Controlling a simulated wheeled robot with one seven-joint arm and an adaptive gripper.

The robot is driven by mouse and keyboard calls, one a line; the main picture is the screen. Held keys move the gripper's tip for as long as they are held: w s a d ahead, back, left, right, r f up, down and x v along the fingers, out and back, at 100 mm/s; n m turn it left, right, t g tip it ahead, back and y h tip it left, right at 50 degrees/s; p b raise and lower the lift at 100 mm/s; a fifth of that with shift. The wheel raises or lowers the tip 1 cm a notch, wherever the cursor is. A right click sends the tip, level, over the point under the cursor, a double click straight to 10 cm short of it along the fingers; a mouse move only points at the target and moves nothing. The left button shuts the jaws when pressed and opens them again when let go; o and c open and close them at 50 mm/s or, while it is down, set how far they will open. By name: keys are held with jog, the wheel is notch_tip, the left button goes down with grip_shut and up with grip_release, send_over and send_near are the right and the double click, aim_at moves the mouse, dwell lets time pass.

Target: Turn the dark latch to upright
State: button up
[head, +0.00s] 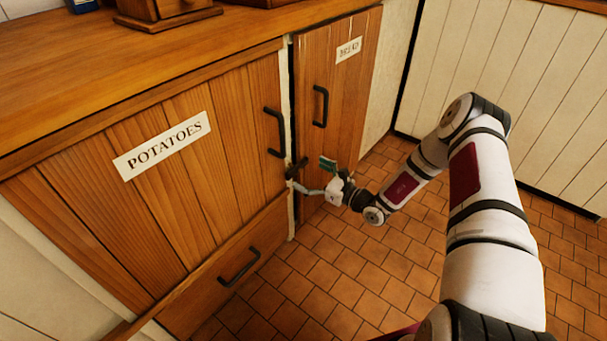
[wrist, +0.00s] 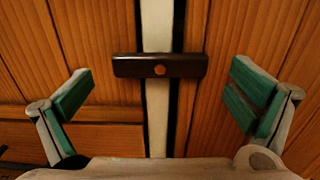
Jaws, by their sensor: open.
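The dark latch (wrist: 160,66) is a short bar with a copper-coloured pivot at its middle. In the wrist view it lies level across the pale post between two wooden doors. In the head view the latch (head: 297,168) is small and partly hidden by my gripper. My gripper (head: 305,178) is at the latch, facing the cabinet front. In the wrist view my gripper (wrist: 160,92) is open, with one green-padded finger on each side of the latch. Both fingers are apart from it, and nothing is between them but the latch ahead.
The POTATOES door (head: 170,150) is left of the post and the BREAD door (head: 335,90) right of it, both shut with black handles. A drawer (head: 230,275) is below. A wooden counter (head: 130,65) runs above. The tiled floor (head: 310,290) is clear.

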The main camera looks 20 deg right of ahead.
aim_at(297, 169)
jog(key=shift+b+x, duration=0.3)
jog(key=shift+x, duration=1.05)
jog(key=shift+c, duration=0.6)
jog(key=shift+r, duration=0.1)
jog(key=c, duration=1.1)
